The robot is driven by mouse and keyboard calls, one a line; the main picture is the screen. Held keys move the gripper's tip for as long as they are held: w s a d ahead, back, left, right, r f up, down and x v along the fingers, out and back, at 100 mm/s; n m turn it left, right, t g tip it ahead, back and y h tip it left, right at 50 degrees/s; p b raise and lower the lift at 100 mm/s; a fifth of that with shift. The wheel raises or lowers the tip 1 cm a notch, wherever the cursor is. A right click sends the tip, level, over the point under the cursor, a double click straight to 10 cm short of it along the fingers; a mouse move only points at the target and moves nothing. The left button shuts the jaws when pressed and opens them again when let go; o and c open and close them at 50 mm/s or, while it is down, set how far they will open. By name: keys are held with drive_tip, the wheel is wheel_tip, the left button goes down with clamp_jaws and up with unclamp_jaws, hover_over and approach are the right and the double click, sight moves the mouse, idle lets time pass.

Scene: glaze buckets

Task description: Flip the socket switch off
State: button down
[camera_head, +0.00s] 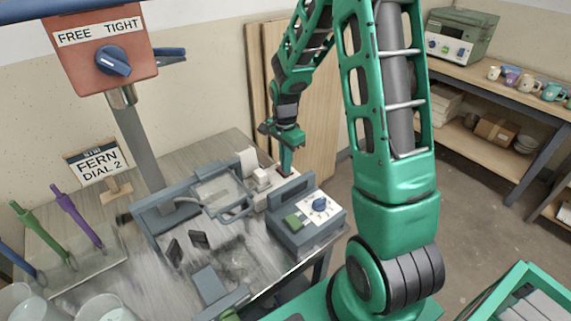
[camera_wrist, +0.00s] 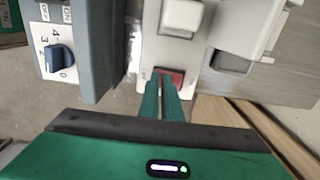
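The socket is a white plate (camera_wrist: 152,50) in the wrist view, with a white block (camera_wrist: 181,17) on it and a red rocker switch (camera_wrist: 171,77) at its lower end. My gripper (camera_wrist: 162,86) has its two green fingers side by side, almost touching, with nothing seen between them. Its fingertips are at the red switch and cover part of it; I cannot tell whether they touch it. In the head view my gripper (camera_head: 285,170) points down beside the white socket block (camera_head: 262,178). The switch's tilt is not clear.
A grey box with a blue dial (camera_head: 320,204) and green button stands close to my gripper; its dial (camera_wrist: 60,56) shows at the wrist view's left. A grey clamp frame (camera_head: 215,190) lies left of the socket. Wooden boards (camera_head: 313,120) lean behind.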

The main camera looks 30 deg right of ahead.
drive_tip(key=shift+s+d+f, duration=0.3)
drive_tip(key=shift+s+f, duration=0.15)
drive_tip(key=shift+f, duration=0.05)
drive_tip(key=shift+w+r, duration=0.2)
drive_tip(key=shift+w, duration=0.35)
drive_tip(key=shift+r, duration=0.1)
drive_tip(key=shift+w+r, duration=0.4)
drive_tip(key=shift+w, duration=0.05)
drive_tip(key=shift+w+r, duration=0.35)
drive_tip(key=shift+w, duration=0.2)
wheel_tip(320, 180, up, 13)
drive_tip(key=s, duration=0.1)
drive_tip(key=shift+s+a, duration=0.3)
drive_tip(key=shift+s, duration=0.1)
drive_tip(key=shift+f, duration=0.1)
